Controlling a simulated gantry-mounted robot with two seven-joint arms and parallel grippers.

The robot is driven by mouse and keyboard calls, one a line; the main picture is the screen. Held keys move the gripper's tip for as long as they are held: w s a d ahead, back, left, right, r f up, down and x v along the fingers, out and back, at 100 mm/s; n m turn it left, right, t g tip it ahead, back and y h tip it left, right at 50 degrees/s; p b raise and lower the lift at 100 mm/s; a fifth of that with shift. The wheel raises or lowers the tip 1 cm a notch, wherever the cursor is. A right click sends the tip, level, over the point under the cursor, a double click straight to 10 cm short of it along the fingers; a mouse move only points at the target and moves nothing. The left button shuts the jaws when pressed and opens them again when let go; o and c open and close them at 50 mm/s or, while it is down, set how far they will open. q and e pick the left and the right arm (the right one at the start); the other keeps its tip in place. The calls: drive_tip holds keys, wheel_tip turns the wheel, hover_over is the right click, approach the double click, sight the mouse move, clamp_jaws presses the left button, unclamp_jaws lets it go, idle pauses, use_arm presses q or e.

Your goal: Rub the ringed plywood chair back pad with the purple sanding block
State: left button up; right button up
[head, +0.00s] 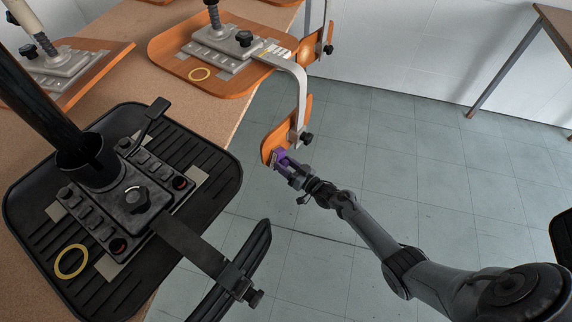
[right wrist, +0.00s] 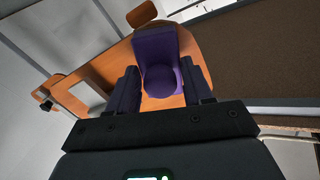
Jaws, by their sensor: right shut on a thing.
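The plywood chair back pad (head: 276,142) is orange and hangs on a bent metal bar past the table edge. It belongs to the upturned plywood chair whose seat (head: 170,45) carries a yellow ring (head: 200,74). My right gripper (head: 295,178) is shut on the purple sanding block (head: 283,157), at the lower end of this pad. I cannot tell whether block and pad touch. In the right wrist view the purple block (right wrist: 160,55) sits between the fingers, with orange plywood behind it. My left gripper is not in view.
A black upturned chair (head: 215,160) with a yellow ring (head: 71,262) lies nearer; its black back pad (head: 245,262) juts past the table edge. Another plywood chair (head: 105,62) is at left. Tiled floor (head: 400,150) is open to the right; another table (head: 545,25) stands far right.

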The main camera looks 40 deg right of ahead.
drive_tip(key=shift+f, duration=0.6)
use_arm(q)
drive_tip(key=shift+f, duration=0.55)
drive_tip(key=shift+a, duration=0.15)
use_arm(e)
drive_tip(key=shift+r, duration=0.1)
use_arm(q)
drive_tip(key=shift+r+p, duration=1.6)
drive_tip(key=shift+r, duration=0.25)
use_arm(e)
drive_tip(key=shift+s+d, duration=0.25)
drive_tip(key=shift+s, duration=1.2)
drive_tip(key=shift+s+d, duration=0.2)
drive_tip(key=shift+s, duration=1.25)
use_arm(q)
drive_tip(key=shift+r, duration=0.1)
use_arm(e)
drive_tip(key=shift+s, duration=0.1)
